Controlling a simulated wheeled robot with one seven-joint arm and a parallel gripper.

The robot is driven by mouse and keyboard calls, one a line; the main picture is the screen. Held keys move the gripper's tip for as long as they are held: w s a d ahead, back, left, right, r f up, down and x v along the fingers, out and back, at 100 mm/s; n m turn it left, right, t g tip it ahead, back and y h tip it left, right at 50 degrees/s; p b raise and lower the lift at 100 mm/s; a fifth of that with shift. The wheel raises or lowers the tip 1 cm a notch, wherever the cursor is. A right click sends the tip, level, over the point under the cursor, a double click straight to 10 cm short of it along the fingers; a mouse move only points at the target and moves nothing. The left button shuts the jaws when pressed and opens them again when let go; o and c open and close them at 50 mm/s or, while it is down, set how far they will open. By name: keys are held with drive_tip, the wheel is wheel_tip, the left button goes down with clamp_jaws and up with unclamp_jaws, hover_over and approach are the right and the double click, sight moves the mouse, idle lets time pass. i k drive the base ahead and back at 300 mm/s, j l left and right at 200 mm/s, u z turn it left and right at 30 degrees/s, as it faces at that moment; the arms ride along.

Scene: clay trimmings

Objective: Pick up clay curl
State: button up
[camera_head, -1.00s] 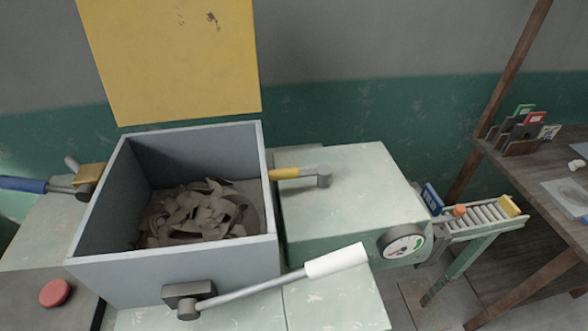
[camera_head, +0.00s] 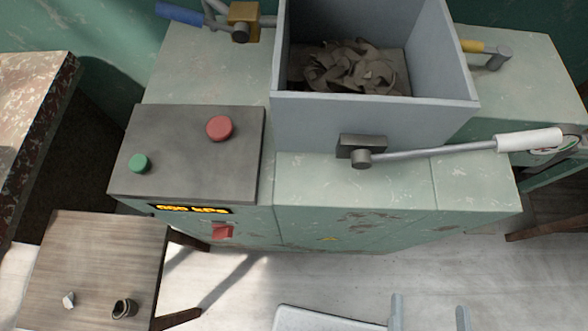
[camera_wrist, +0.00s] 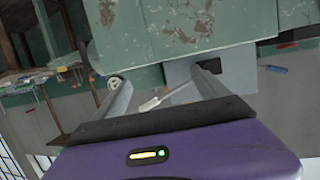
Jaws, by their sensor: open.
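Grey-brown clay curls (camera_head: 350,68) lie in a loose heap inside the open grey box on the machine, in the head view. On the small wooden table at lower left sits a small dark, hollow curled piece (camera_head: 124,309); it looks like a single clay curl, but its material is hard to tell. My gripper (camera_wrist: 162,74) is open and empty in the wrist view, its two grey fingers spread apart. It points toward the green machine. No clay shows in the wrist view. In the head view, two grey finger-like parts show at the bottom edge, right of the small table.
A small pale lump (camera_head: 69,299) lies left of the dark piece on the small wooden table (camera_head: 110,250). The green machine has a grey box (camera_head: 375,118), a white-handled lever (camera_head: 528,139), a red button (camera_head: 219,128) and a green button (camera_head: 139,162). Floor shows between table and machine.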

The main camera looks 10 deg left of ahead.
sight(131, 309)
drive_tip(key=l+u, duration=0.1)
drive_tip(key=u, duration=0.85)
drive_tip(key=l+u, duration=0.15)
drive_tip(key=u, duration=0.75)
drive_tip(key=k+u, duration=0.1)
drive_tip(key=u, duration=0.4)
